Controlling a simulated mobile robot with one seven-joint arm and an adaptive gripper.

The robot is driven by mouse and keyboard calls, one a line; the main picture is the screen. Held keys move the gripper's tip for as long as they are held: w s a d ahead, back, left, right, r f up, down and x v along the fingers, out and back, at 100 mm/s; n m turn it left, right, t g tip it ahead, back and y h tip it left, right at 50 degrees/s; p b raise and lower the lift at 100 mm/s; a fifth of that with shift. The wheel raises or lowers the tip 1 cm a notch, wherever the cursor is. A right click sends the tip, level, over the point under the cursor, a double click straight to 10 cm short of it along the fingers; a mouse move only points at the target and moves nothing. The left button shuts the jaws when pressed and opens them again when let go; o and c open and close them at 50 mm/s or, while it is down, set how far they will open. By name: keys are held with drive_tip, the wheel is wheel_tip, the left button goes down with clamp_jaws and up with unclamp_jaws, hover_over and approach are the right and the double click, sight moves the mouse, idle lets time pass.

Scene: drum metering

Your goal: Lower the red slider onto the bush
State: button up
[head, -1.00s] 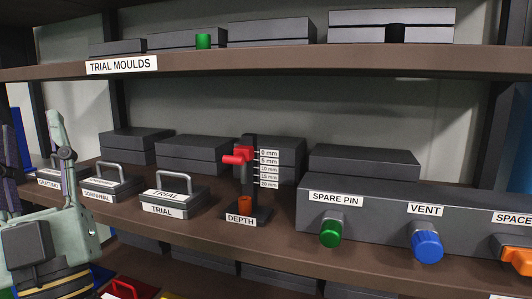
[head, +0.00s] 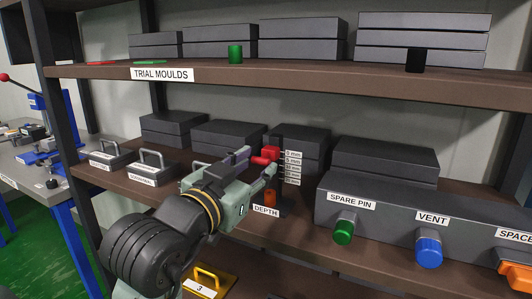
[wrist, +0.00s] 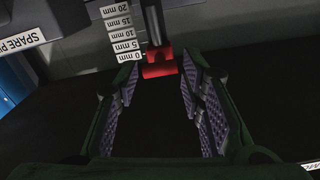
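The red slider (head: 271,154) sits high on the dark post of the depth gauge, near the 0 and 5 mm marks. The orange bush (head: 270,196) stands at the post's foot, below and apart from the slider. My gripper (head: 258,165) reaches in from the left at slider height. In the wrist view my gripper (wrist: 160,78) is open, and the red slider (wrist: 160,64) shows at the mouth between the fingertips, with dark space visible on each side. The bush is hidden in the wrist view.
The gauge carries a white mm scale (head: 291,167) and a DEPTH label (head: 266,211). A grey box with the green spare pin knob (head: 343,232) and blue vent knob (head: 429,250) stands to the right. Dark moulds (head: 300,145) stand behind; the upper shelf (head: 300,72) is overhead.

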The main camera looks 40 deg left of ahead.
sight(259, 163)
drive_tip(key=shift+p+x, duration=0.35)
drive_tip(key=shift+x, duration=1.9)
drive_tip(key=c, duration=0.5)
wheel_tip(259, 163, down, 3)
drive_tip(key=b, duration=0.2)
drive_tip(key=shift+f+b, duration=0.15)
drive_tip(key=shift+b, duration=0.15)
drive_tip(key=o, duration=0.5)
